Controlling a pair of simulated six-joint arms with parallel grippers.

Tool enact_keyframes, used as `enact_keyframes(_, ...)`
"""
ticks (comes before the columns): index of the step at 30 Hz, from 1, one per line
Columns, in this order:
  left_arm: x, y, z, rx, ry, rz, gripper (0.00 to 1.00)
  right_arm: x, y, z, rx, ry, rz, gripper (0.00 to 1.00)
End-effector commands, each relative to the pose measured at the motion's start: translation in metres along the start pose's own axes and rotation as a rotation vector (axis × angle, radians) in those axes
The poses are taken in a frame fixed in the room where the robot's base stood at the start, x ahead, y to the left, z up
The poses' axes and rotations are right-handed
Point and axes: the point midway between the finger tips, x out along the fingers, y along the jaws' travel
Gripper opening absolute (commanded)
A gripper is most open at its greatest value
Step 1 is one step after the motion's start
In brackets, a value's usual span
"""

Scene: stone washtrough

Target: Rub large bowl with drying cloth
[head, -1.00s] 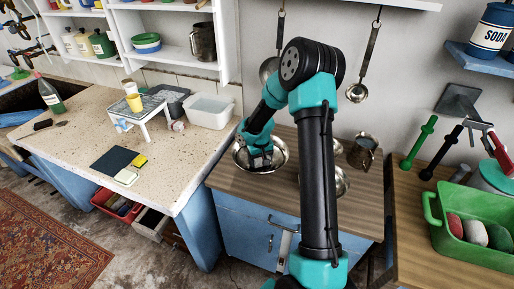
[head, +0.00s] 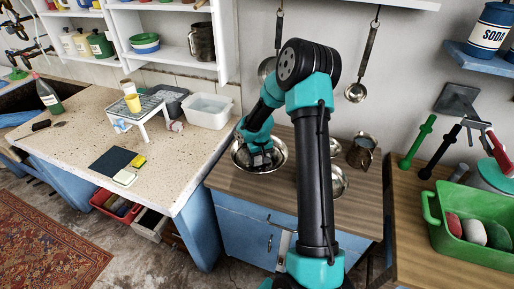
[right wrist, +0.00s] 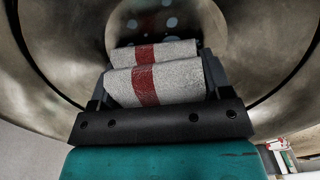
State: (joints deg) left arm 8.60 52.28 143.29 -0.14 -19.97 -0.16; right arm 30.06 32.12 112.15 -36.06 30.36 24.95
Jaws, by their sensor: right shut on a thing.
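The large bowl (head: 279,163) is a shiny metal bowl on the wooden top of the blue cabinet in the head view. Its metal inside wall (right wrist: 60,60) fills much of the right wrist view. My right gripper (head: 262,160) reaches down into the bowl. In the right wrist view its jaws (right wrist: 155,75) are shut on the drying cloth (right wrist: 180,84), a folded grey-white cloth with a red stripe. Whether the cloth touches the bowl is hard to tell. My left gripper is not in view.
A smaller metal bowl (head: 339,182) and a metal jug (head: 362,152) stand to the right of the large bowl, partly near my arm. Ladles (head: 357,92) hang above. A white tub (head: 208,112) stands on the counter at left. A green crate (head: 470,262) is at far right.

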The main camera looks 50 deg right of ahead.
Motion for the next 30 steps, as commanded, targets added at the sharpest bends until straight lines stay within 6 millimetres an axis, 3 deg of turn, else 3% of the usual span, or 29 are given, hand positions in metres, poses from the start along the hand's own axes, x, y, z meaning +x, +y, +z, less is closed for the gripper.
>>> enact_keyframes(3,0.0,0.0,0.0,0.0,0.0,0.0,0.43,0.0,0.006,-0.006,-0.003,-0.001,0.0,0.53)
enact_keyframes(15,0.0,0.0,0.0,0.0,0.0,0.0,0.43,0.001,-0.035,0.009,-0.019,-0.001,0.0,0.53)
enact_keyframes(17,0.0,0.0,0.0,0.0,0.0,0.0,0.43,-0.003,-0.035,0.008,-0.016,0.002,0.001,0.53)
enact_keyframes(19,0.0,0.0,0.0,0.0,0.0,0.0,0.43,-0.02,-0.035,0.007,-0.016,0.007,0.0,0.53)
enact_keyframes(30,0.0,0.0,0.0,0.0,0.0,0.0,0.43,-0.052,-0.037,0.008,-0.019,0.002,-0.001,0.53)
